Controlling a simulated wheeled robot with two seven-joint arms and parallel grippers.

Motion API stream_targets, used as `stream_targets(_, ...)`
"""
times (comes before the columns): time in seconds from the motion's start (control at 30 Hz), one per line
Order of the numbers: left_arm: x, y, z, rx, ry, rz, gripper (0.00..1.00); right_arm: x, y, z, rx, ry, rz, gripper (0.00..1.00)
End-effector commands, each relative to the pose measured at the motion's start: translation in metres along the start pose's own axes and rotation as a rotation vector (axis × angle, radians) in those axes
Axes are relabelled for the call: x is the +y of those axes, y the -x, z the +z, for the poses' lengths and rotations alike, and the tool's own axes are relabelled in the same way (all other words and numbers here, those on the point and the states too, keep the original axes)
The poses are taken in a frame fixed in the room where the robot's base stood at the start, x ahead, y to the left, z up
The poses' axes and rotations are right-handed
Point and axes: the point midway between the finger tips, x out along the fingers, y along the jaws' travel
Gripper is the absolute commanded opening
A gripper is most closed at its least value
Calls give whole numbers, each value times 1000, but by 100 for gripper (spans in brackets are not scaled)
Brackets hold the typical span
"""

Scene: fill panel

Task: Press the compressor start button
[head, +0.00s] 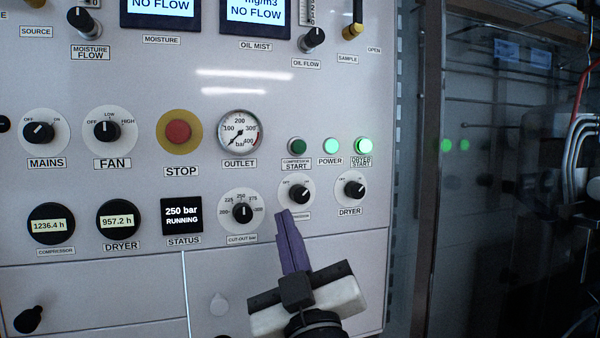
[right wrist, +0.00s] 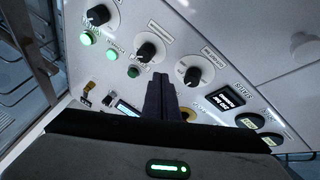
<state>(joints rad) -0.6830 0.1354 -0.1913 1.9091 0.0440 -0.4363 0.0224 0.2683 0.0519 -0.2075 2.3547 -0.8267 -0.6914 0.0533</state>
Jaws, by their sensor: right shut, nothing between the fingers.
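The compressor start button (head: 297,146) is a small round dark green button on the white panel, above its label. It looks unlit. In the right wrist view the same button (right wrist: 133,72) shows just left of my fingertips. My right gripper (head: 284,213) has purple fingers, shut together and empty. In the head view its tips are below and slightly left of the button, by the lower left of the compressor knob (head: 299,194). The tips look apart from the button; their gap to the panel is hard to judge. My left gripper is in neither view.
Lit green power (head: 331,146) and dryer start (head: 363,146) lights sit right of the button. The outlet gauge (head: 240,132) and red stop button (head: 178,131) are left. The status display (head: 182,216) reads 250 bar, running. Glass doors (head: 480,220) stand at the right.

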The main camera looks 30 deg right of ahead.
Motion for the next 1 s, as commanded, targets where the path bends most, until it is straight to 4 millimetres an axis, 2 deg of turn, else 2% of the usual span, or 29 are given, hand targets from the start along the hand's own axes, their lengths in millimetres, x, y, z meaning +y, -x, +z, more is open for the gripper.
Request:
stream_targets(0.03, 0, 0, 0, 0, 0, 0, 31, 22, -4, -22, 38, -2, 60, 0)
stream_targets(0.1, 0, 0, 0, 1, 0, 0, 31, 47, -6, -44, 76, 0, 129, 0)
stream_targets(0.2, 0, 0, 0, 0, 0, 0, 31, 74, -5, -66, 113, 0, 206, 0)
stream_targets(0.3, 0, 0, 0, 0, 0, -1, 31, 90, -3, -79, 134, 0, 251, 0)
stream_targets(0.43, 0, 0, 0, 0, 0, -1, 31, 97, -1, -84, 142, -1, 271, 0)
stream_targets(0.77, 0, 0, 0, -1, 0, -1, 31, 96, -3, -83, 141, 0, 269, 0)
stream_targets(1.0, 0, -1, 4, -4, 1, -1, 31, 89, -21, -74, 140, 2, 269, 0)
